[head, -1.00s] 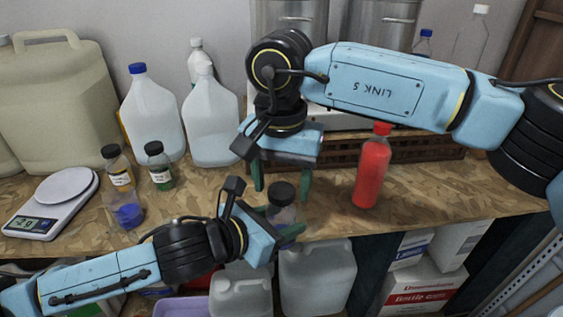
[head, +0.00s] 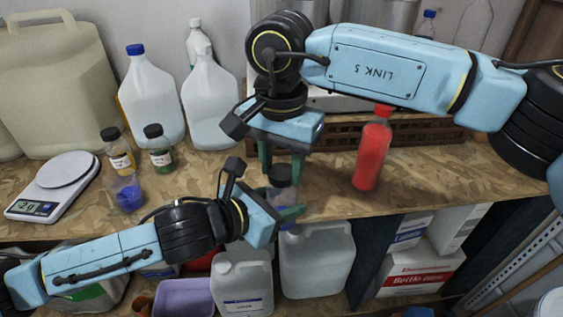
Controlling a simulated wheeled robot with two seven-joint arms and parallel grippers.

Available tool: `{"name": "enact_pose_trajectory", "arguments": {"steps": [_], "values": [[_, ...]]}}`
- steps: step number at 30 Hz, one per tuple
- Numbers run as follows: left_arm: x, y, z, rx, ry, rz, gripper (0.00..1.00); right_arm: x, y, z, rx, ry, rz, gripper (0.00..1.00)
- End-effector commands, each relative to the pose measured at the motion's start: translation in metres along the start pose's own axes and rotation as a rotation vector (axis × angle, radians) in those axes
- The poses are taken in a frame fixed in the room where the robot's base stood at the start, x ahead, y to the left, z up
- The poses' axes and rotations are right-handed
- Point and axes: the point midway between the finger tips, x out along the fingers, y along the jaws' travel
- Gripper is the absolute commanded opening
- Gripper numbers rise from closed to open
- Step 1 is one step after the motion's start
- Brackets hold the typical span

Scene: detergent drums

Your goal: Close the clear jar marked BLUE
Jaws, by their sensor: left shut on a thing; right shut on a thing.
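A small clear jar (head: 279,196) stands upright at the front edge of the bench, with a black lid (head: 281,173) at its top. My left gripper (head: 290,214) is shut on the jar low down, coming from the front left. My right gripper (head: 281,172) points down from above, its green fingers on either side of the black lid, and is shut on it. Whether the lid sits fully down on the jar I cannot tell. No marking on this jar can be read. Another clear jar with blue contents (head: 129,197) stands on the bench at left, with no lid visible.
Two black-capped jars (head: 118,152) (head: 160,152) and a scale (head: 52,188) are at left. White jugs (head: 153,98) stand behind. A red bottle (head: 372,152) stands right of my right gripper. Containers (head: 316,262) fill the shelf below. The bench at far right is clear.

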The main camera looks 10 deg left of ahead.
Motion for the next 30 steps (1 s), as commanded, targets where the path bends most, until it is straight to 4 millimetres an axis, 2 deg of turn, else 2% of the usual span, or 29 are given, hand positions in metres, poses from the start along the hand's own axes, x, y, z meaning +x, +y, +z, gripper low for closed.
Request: {"name": "enact_pose_trajectory", "arguments": {"steps": [30], "values": [[0.0001,0.002,-0.0004,0.0,0.002,0.005,0.0,0.0012,0.0015,-0.0002,1.929,0.004,0.002,0.12]]}}
